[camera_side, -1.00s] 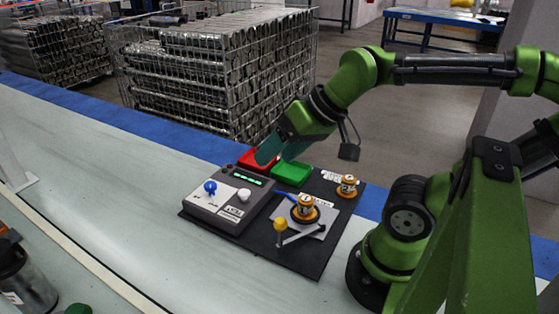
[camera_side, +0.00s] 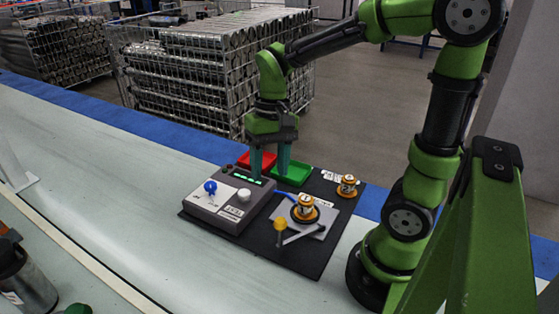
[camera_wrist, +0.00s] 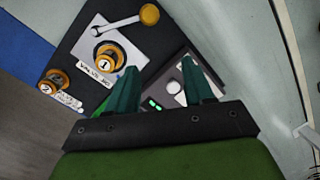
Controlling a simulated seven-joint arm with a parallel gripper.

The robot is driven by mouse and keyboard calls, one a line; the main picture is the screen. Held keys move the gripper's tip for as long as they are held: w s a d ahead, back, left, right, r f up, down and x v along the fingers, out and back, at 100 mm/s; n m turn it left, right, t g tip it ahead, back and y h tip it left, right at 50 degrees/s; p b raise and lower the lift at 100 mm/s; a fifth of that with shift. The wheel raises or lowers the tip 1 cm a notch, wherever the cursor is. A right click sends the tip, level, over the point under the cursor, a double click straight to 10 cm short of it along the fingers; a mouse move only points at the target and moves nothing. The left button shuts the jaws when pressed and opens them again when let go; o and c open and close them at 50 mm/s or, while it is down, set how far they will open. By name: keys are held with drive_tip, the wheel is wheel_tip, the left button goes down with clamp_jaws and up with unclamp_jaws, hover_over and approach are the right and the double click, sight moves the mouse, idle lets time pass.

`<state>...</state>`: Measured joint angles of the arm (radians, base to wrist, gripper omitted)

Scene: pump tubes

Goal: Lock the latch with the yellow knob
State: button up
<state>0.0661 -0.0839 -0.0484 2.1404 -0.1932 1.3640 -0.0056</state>
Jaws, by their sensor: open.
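The yellow knob (camera_side: 280,224) stands at the front of the black board, at one end of a grey latch bar (camera_side: 303,234). In the wrist view the yellow knob (camera_wrist: 149,14) shows near the top, with the bar running left from it. My gripper (camera_side: 268,174) points down, open and empty, above the back of the control box near the green tray. In the wrist view its teal fingers (camera_wrist: 162,82) are spread apart, and the knob is beyond them, not between them.
A grey control box (camera_side: 228,210) with blue and white knobs sits left on the black board (camera_side: 325,245). Red (camera_side: 250,159) and green (camera_side: 293,172) trays are behind.

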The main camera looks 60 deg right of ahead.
drive_tip(key=s+a+f+g, duration=0.1)
drive_tip(key=f, duration=0.4)
drive_tip(key=s+a+f+m+g, duration=0.1)
drive_tip(key=s+a+f, duration=0.1)
drive_tip(key=f, duration=0.3)
drive_tip(key=s+a+f+g, duration=0.1)
drive_tip(key=s+f, duration=0.1)
drive_tip(key=f, duration=0.3)
drive_tip(key=shift+s+a+m+y, duration=0.1)
drive_tip(key=shift+a+m+y, duration=0.1)
drive_tip(key=shift+m+y, duration=0.1)
clamp_jaws()
